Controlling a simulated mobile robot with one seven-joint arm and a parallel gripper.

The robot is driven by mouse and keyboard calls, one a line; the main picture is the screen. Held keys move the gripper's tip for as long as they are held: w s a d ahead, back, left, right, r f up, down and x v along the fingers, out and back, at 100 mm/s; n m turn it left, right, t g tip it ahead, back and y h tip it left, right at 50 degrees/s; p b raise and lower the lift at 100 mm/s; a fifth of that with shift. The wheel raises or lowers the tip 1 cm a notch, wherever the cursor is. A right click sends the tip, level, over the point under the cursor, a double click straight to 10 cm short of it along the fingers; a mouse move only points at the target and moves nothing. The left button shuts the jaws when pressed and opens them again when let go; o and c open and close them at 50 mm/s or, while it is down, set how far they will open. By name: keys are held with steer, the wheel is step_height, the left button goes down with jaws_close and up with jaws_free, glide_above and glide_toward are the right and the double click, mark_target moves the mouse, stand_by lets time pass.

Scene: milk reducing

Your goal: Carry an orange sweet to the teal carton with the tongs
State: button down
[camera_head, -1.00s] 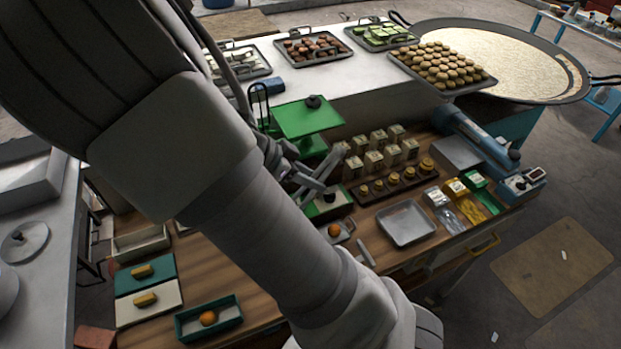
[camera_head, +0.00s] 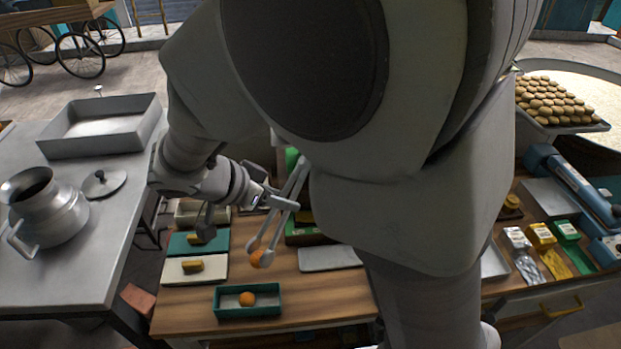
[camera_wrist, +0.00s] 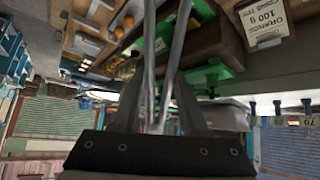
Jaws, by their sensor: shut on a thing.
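My gripper (camera_head: 281,200) is shut on the metal tongs (camera_head: 291,193); the two tong arms also show in the wrist view (camera_wrist: 150,65), running up from between my fingers (camera_wrist: 157,112). The tongs point down, and an orange sweet (camera_head: 258,259) shows between their tips, seemingly pinched there. The teal carton (camera_head: 219,311) is an open rectangular tray at the table's front edge, a little below and left of the tong tips in the head view. Another orange sweet (camera_head: 247,299) lies in it.
A pale tray (camera_head: 331,257) is to the right. A steel counter with a metal pot (camera_head: 48,210) stands left. My arm hides the table's middle.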

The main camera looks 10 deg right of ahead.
mark_target(261, 232)
steer(key=shift+n+t+y, duration=0.4)
steer(key=shift+n+t, duration=0.2)
steer(key=shift+n, duration=0.3)
steer(key=a, duration=0.1)
steer(key=s+a+r, duration=0.1)
steer(key=a, duration=0.1)
steer(key=a+r+b, duration=0.1)
steer(key=shift+s+a+r, duration=0.1)
steer(key=shift+s+a, duration=0.3)
steer(key=shift+f+b, duration=1.8)
steer(key=shift+f, duration=2.75)
steer(key=c, duration=1)
jaws_free()
